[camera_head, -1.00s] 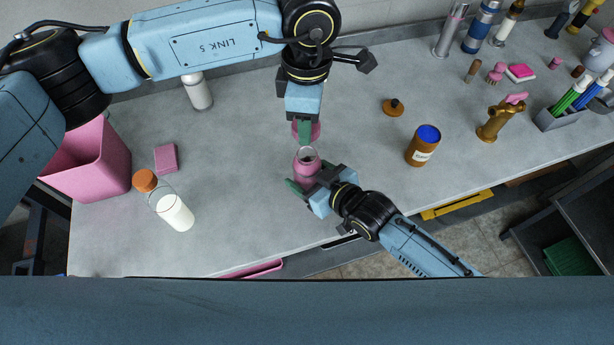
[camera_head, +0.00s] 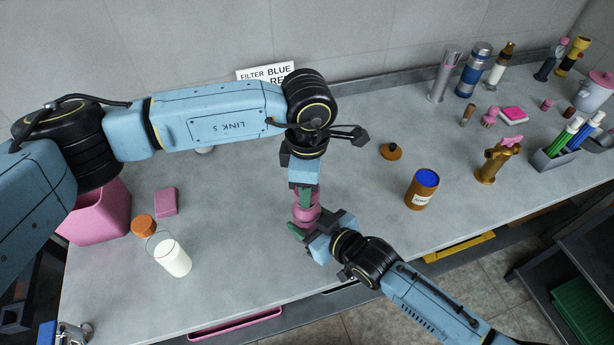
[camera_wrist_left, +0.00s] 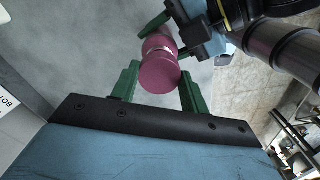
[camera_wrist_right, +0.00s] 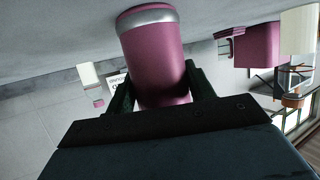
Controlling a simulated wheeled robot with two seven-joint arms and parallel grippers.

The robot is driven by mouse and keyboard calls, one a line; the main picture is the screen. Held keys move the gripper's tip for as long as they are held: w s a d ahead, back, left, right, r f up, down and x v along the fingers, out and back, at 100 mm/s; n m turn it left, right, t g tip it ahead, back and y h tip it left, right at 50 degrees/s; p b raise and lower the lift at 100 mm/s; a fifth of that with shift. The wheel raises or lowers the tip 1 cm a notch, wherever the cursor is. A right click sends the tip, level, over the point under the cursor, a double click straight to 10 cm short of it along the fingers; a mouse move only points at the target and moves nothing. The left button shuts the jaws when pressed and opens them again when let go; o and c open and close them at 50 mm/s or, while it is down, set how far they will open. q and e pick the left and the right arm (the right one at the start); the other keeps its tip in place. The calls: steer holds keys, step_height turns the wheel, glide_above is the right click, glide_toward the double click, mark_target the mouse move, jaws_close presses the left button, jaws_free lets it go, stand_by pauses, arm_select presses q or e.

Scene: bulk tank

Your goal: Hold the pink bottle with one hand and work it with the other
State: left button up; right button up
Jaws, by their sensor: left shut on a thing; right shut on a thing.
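The pink bottle (camera_head: 306,215) stands in the middle of the grey bench, partly hidden by my grippers. My right gripper (camera_head: 309,228) is shut around its body from the front right. The right wrist view shows the pink body (camera_wrist_right: 156,60), with a silver band at one end, between the fingers. My left gripper (camera_head: 305,197) is above, pointing down, shut on the bottle's round pink lid. The left wrist view shows the lid (camera_wrist_left: 159,75) between the green fingers, in line with the bottle behind it. Whether lid and neck touch is hard to tell.
A pink bin (camera_head: 92,215), a pink block (camera_head: 166,202), an orange stopper (camera_head: 144,226) and a glass of white liquid (camera_head: 172,258) are at left. A brown jar (camera_head: 421,192) and brass dispenser (camera_head: 494,163) stand at right. Bench between jar and bottle is clear.

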mark_target(306, 219)
stand_by(0.4)
arm_select(q)
steer(key=shift+f, duration=0.85)
steer(key=shift+f, duration=0.55)
